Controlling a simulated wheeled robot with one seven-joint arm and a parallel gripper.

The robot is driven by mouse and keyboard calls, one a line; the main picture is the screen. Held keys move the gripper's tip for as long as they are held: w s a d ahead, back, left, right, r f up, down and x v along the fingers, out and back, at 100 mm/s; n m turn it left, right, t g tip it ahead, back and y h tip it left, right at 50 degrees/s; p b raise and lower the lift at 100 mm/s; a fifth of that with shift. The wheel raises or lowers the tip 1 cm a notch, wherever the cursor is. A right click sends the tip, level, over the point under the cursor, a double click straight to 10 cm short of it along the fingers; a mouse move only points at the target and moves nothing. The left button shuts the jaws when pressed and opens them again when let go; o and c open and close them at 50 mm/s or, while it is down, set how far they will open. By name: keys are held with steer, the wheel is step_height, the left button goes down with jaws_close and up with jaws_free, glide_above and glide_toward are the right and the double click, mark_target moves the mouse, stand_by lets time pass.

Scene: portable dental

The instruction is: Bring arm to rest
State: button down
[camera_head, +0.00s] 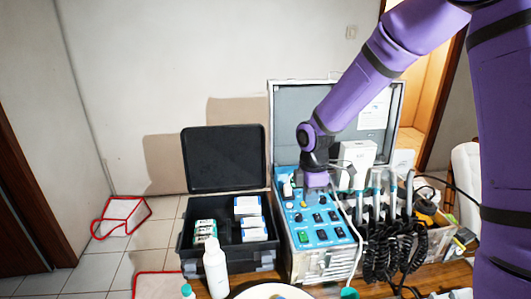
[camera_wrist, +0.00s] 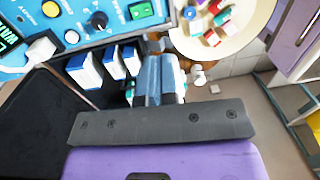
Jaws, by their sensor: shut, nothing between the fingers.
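My purple arm reaches down from the upper right in the head view. My gripper (camera_head: 316,183) is over the blue control panel (camera_head: 306,222) of the open dental unit, close to its upper edge. In the wrist view my gripper's fingers (camera_wrist: 160,78) are together with nothing seen between them. The panel also shows in the wrist view (camera_wrist: 75,18), with knobs and a green button. Whether the gripper touches the panel cannot be told.
An open black case (camera_head: 185,240) with small boxes stands left of the unit. A white bottle (camera_head: 215,270) and a round tray (camera_wrist: 270,12) are in front. Hand-pieces with black coiled cords (camera_head: 378,255) hang at right.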

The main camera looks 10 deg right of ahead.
steer(key=s+d+r+m+t, duration=0.1)
steer(key=s+d+r+m, duration=0.15)
steer(key=r, duration=0.35)
steer(key=s+d+r+m+t+h, duration=0.1)
steer(key=s+r+m, duration=0.2)
steer(key=s+r, duration=0.15)
steer(key=s+d+r+m+t, duration=0.1)
steer(key=s+d+r+m, duration=0.15)
steer(key=r, duration=0.35)
steer(key=s+d+r+m+t, duration=0.1)
steer(key=s+r+m, duration=0.1)
steer(key=s, duration=0.3)
steer(key=s+d+r+m+t, duration=0.1)
steer(key=s+r+m, duration=0.2)
steer(key=s, duration=0.3)
steer(key=s+d+r+m+t+y, duration=0.1)
steer(key=s+r+m, duration=0.1)
steer(key=s+m, duration=0.3)
steer(key=shift+s+d+r, duration=0.15)
steer(key=shift+s+r, duration=0.2)
steer(key=shift+r, duration=0.05)
stand_by(0.4)
